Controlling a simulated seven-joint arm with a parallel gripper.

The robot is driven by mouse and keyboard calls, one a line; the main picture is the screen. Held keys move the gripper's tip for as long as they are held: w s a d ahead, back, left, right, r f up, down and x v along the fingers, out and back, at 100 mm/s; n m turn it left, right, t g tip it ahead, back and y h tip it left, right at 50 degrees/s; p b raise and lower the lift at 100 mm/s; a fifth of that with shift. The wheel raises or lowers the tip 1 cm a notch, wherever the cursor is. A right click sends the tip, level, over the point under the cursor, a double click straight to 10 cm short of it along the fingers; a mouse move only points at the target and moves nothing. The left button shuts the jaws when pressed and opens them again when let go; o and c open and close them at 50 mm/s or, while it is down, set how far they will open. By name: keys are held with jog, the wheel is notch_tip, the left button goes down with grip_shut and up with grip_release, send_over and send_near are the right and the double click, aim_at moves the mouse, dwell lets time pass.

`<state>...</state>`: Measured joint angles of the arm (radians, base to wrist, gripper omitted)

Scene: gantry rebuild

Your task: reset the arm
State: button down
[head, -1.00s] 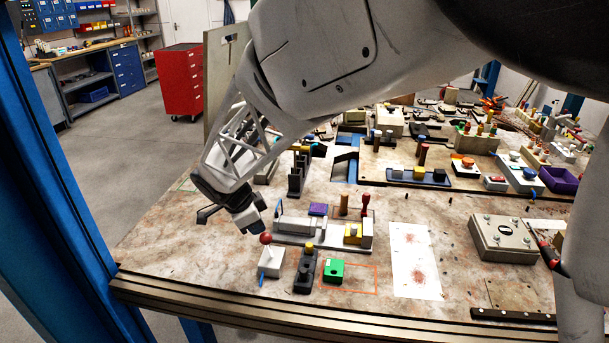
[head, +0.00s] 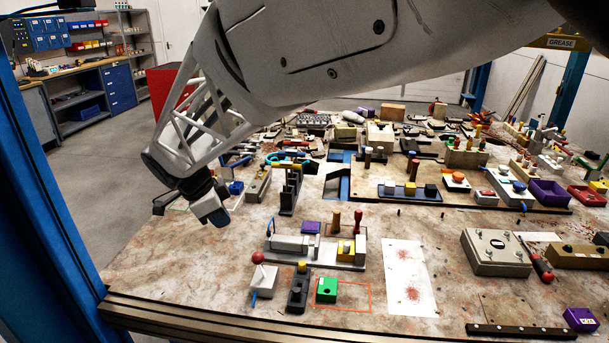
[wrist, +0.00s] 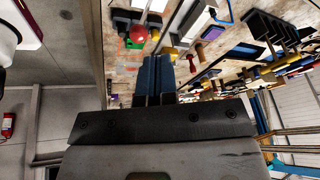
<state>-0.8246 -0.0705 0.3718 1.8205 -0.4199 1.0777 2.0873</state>
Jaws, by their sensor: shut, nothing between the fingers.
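My gripper (head: 213,213) hangs over the left edge of the workbench (head: 150,268) in the head view, above the table surface and clear of the objects. Its fingers are shut and empty. In the wrist view the two dark blue fingers (wrist: 154,78) lie side by side, pointing toward the bench. The red-knobbed joystick box (head: 263,280) stands below and to the right of my gripper in the head view; its red ball also shows in the wrist view (wrist: 138,34).
A green block (head: 327,290), a black switch block (head: 299,290) and a grey fixture (head: 290,244) stand near the front. A black slotted rack (head: 290,190) stands right of my gripper. A blue post (head: 50,190) rises at left.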

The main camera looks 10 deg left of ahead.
jog(key=shift+s+a+r, duration=0.15)
jog(key=shift+s+r, duration=0.1)
jog(key=shift+r, duration=0.25)
jog(key=s+d+r+n+g+y, duration=0.1)
jog(key=s+d+r+n, duration=0.15)
jog(key=d, duration=1.05)
jog(key=s+d+r+n, duration=0.1)
jog(key=d+r+n, duration=0.15)
jog(key=d, duration=1.15)
jog(key=s+d+f+n+y, duration=0.1)
jog(key=s+d+f+n, duration=0.1)
jog(key=s+d, duration=0.6)
jog(key=s+d+f+n+y, duration=0.1)
jog(key=s+d+n, duration=0.3)
jog(key=s+d, duration=0.5)
jog(key=shift+d+f+n+t, duration=0.3)
jog(key=shift+d+f+n, duration=0.15)
jog(key=shift+d, duration=0.6)
